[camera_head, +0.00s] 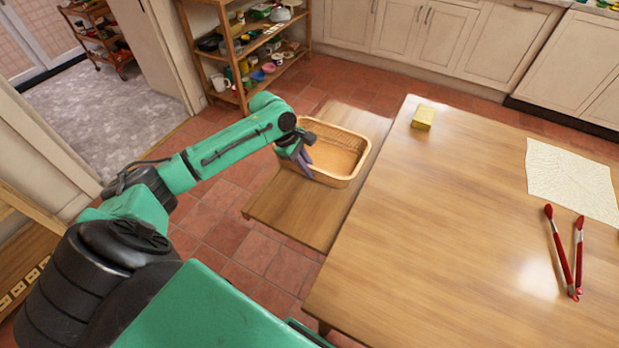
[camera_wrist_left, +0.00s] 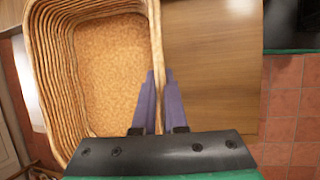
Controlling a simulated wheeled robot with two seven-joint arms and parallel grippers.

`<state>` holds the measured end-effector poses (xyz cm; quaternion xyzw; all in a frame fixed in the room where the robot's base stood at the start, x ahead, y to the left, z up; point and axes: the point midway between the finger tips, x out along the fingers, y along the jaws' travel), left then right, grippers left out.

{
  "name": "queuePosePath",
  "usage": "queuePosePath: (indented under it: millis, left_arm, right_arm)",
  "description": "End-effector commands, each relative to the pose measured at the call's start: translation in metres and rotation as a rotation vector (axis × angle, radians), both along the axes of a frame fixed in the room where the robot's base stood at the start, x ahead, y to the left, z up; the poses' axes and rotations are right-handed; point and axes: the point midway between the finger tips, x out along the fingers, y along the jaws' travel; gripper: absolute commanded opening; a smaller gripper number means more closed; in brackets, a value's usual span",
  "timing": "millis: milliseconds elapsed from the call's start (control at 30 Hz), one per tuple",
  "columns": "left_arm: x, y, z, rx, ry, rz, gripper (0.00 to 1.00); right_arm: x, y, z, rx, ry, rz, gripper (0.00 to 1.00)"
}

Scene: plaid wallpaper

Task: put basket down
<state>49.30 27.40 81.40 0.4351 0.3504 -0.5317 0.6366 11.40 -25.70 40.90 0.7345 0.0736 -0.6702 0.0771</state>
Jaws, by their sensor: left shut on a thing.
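The wicker basket (camera_head: 340,155) is empty and upright, at the wooden bench (camera_head: 300,215) beside the big table. My left gripper (camera_head: 300,158) is shut on the basket's near-left rim. In the left wrist view the gripper's two purple fingers (camera_wrist_left: 159,100) sit on either side of the rim of the basket (camera_wrist_left: 105,75), one inside and one outside. The bench (camera_wrist_left: 215,65) shows just beside the basket there. I cannot tell for sure whether the basket's base touches the bench. My right gripper is not in view.
The big wooden table (camera_head: 430,220) stands right of the bench. On it are a yellow block (camera_head: 423,118), a pale sheet (camera_head: 570,180) and red-handled tongs (camera_head: 565,255). A wooden shelf (camera_head: 235,60) stands behind. The bench's near end is bare.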

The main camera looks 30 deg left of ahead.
Motion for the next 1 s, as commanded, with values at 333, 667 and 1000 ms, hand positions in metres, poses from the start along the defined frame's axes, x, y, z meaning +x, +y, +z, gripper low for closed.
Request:
queuePosePath:
  millis: [333, 667, 1000]
  left_arm:
    - [0.000, 0.000, -0.048, 0.001, -0.003, -0.001, 0.00]
    - [0.000, 0.000, -0.049, 0.001, -0.002, -0.001, 0.40]
    - [0.000, 0.001, -0.045, 0.002, -0.002, -0.001, 0.40]
  right_arm:
    - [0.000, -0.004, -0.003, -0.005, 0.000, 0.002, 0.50]
    - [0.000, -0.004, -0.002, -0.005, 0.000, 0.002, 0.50]
    - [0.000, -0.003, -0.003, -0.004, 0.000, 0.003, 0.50]
